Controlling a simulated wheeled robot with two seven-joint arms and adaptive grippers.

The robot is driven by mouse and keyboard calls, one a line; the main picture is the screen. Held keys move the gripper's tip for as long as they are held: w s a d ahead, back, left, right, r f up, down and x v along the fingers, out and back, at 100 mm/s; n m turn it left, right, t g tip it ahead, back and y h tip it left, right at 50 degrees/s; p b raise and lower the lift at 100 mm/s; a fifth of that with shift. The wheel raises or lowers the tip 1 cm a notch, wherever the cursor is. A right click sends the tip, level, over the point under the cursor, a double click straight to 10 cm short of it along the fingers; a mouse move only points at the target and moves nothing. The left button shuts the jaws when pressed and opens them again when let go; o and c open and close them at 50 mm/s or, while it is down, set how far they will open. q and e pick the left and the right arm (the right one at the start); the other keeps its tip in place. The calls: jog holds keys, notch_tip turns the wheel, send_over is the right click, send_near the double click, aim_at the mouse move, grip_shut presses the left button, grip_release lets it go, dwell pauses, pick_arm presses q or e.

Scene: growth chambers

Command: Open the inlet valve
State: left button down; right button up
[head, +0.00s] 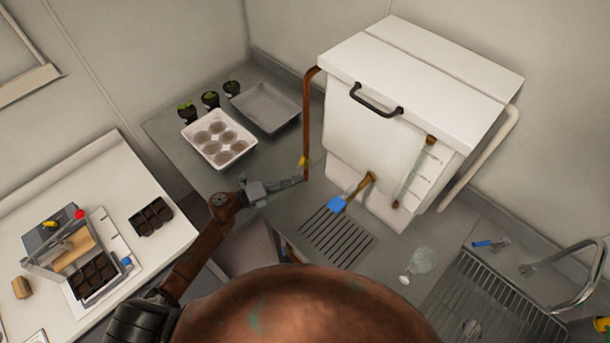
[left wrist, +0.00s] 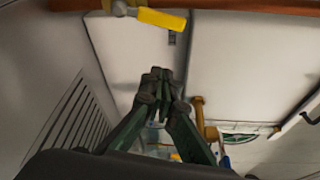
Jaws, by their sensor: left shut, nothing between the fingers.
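A copper pipe (head: 309,110) runs down the left side of a white tank (head: 385,120). A small valve with a yellow handle (head: 303,161) sits low on this pipe. In the left wrist view the yellow handle (left wrist: 164,19) is at the top, beside the pipe (left wrist: 230,5), and appears to lie roughly along it. My left gripper (head: 298,180) is shut and empty, with its fingertips close to the pipe just below the handle. In the left wrist view its fingertips (left wrist: 158,76) are together and apart from the handle.
A brass tap with a blue handle (head: 338,204) is on the tank's front above a drain grate (head: 337,236). A white cup tray (head: 219,155), a grey tray (head: 266,105) and small potted seedlings (head: 210,100) stand left of the pipe. A sink (head: 490,300) is at right.

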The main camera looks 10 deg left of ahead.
pick_arm(q)
jog(key=v, duration=0.4)
jog(key=shift+s+a+b, duration=0.1)
jog(key=shift+a+b, duration=0.15)
jog(key=shift+b, duration=0.1)
